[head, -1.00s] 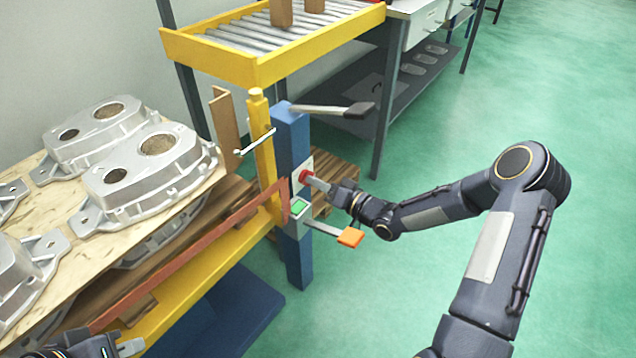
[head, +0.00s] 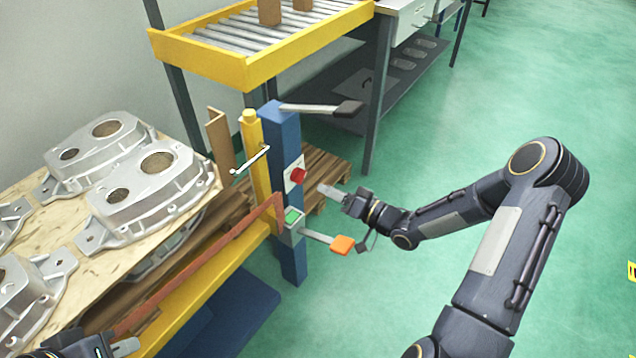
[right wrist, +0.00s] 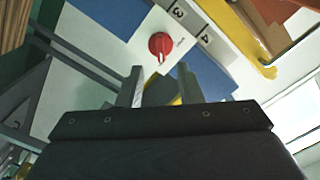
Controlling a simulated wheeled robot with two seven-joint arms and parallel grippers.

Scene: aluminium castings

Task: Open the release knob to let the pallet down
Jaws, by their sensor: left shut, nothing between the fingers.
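The red release knob (head: 298,175) sits on a white plate on the blue post (head: 283,135). In the right wrist view the knob (right wrist: 160,45) is ahead of my fingers, with nothing touching it. My right gripper (head: 326,190) is just right of the knob, apart from it, open and empty. My left gripper (head: 124,347) is at the bottom left, shut and empty, partly cut off by the frame. The wooden pallet (head: 185,250) is on the yellow lift (head: 205,298) at the left, under a board with several aluminium castings (head: 150,190).
An orange-tipped lever (head: 341,245) and a black-handled lever (head: 346,108) stick out right from the post. A green-lit box (head: 292,216) is below the knob. A yellow roller conveyor (head: 255,72) stands behind. Green floor at the right is clear.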

